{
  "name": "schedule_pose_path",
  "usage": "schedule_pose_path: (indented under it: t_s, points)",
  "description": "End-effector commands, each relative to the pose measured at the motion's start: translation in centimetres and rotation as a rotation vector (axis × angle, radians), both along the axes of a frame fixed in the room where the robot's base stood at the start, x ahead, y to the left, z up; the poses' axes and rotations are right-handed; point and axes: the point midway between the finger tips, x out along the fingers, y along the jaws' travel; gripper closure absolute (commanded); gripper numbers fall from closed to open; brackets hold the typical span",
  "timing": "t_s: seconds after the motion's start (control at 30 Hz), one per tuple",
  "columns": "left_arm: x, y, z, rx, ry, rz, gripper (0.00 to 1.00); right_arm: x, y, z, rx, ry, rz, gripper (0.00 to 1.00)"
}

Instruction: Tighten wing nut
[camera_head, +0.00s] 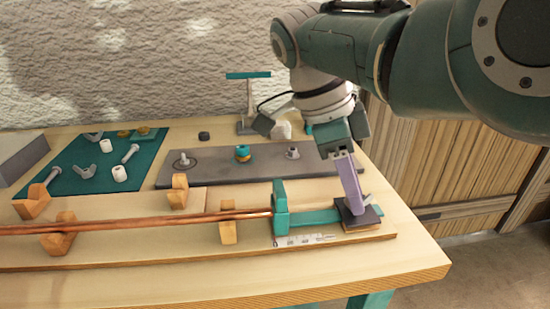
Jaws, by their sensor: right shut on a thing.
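My right gripper (356,208) comes down from the upper right with its lavender fingers at a dark square plate (372,218) on the right end of the board. It is shut on a small grey piece, apparently the wing nut (367,198), of which only a wing-like bit shows beside the fingertips. The fingers hide the rest. A teal clamp (280,205) stands just left, with a flat teal bar (312,217) running to the plate. My left gripper is out of view.
Several orange wooden blocks (179,192) stand along the laths. A grey plate (215,172) behind holds small hardware. A teal mat (72,150) at the left carries bolts and other small parts. A teal T-shaped stand (248,92) rises at the back. The front table strip is clear.

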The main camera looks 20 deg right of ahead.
Motion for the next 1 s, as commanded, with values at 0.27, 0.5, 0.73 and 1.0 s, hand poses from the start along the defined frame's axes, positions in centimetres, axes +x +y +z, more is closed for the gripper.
schedule_pose_path:
  t_s: [0.27, 0.5, 0.73, 1.0]
  points:
    - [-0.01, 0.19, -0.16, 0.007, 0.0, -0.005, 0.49, -0.03, -0.08, -0.05, 0.0, 0.001, -0.011, 1.0]
    - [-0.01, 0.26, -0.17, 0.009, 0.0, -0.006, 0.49, -0.03, -0.09, -0.06, 0.0, 0.002, -0.01, 0.7]
    - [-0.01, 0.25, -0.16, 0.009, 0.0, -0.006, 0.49, -0.01, -0.06, -0.03, -0.001, 0.001, -0.01, 0.46]
    - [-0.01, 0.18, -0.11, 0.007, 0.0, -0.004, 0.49, 0.08, 0.04, 0.23, 0.001, -0.001, -0.009, 0.46]
